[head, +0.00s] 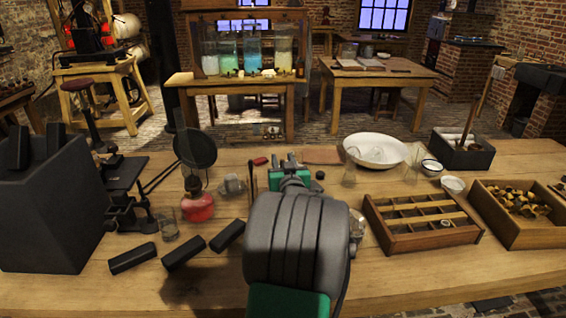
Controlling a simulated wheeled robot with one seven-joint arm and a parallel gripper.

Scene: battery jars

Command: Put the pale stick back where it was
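My gripper (290,168) reaches over the middle of the wooden table, with green parts showing beyond my grey arm. My own arm hides most of it, so I cannot see its fingers clearly or whether anything is between them. A pale strip (428,217) lies lengthwise across the divided wooden tray (400,244), right of my arm. I cannot tell whether this strip is the pale stick or part of the tray. A brown stick (469,122) stands tilted in a dark box (462,154) at the back right.
A white basin (375,150), a clear glass (349,172) and small bowls (452,185) stand behind the tray. A crate (520,233) of brown pieces is at right. Black blocks (184,253), a red lamp (198,207) and a large dark box (45,215) are at left.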

